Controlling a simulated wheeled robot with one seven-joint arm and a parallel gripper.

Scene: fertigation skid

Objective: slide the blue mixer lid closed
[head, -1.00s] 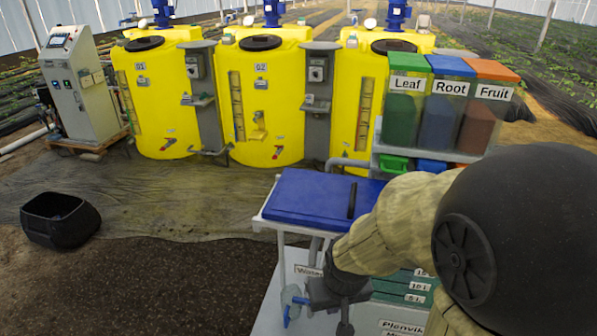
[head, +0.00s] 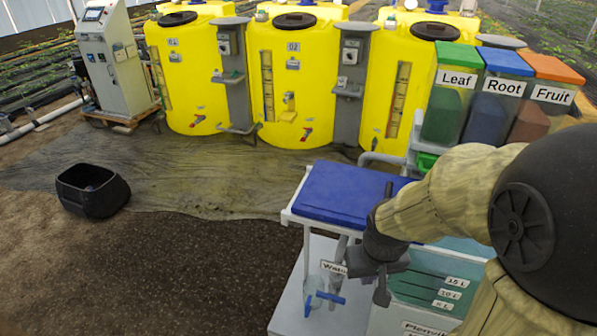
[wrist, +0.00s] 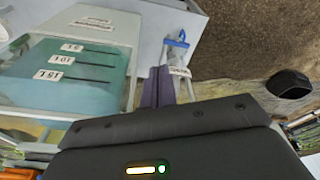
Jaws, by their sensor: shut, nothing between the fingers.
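The blue mixer lid (head: 335,192) lies flat on a white frame, on the left side of the mixer, with a dark upright handle near its right end. The mixer's teal-tinted tank (head: 455,262) with litre marks sits to its right; its top is largely hidden behind my arm. My gripper (head: 382,290) is shut and empty, pointing down in front of the mixer, below and nearer than the lid's handle. The wrist view shows its closed fingers (wrist: 158,88) beside the marked tank (wrist: 70,65); the lid is not clearly seen there.
A clear vessel with a blue tap (head: 325,297) is left of my gripper. Leaf, Root and Fruit bins (head: 500,95) stand behind my arm. Yellow tanks (head: 290,80) line the back. A black tub (head: 92,190) sits on open ground at left.

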